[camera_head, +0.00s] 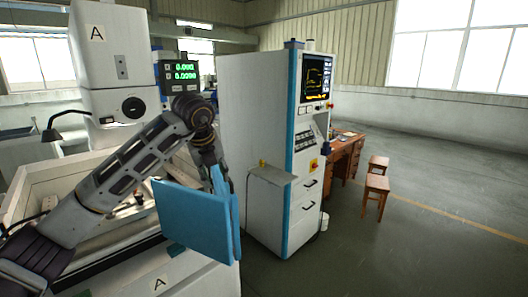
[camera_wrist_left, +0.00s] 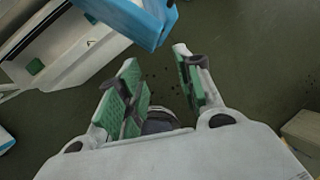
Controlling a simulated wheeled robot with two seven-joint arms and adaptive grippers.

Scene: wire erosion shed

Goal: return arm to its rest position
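My left arm (camera_head: 130,172) reaches in from the left over the white machine, bends at its raised joint and points down on the far side of a blue panel (camera_head: 192,218). The left gripper is mostly hidden behind that panel in the head view. In the left wrist view, the left gripper (camera_wrist_left: 160,84) has its two green-padded fingers apart, with only dark floor showing between them. It is open and empty. A blue edge (camera_wrist_left: 150,25) lies just beyond the fingertips; I cannot tell whether they touch. My right arm and gripper are not in view.
The white machine marked A (camera_head: 108,55) stands close at the left, with its open tank (camera_head: 40,185) under the arm. A control cabinet (camera_head: 255,130) with a small shelf (camera_head: 271,174) stands just right. Beyond are a desk (camera_head: 345,152) and stools (camera_head: 376,185). Floor at right is clear.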

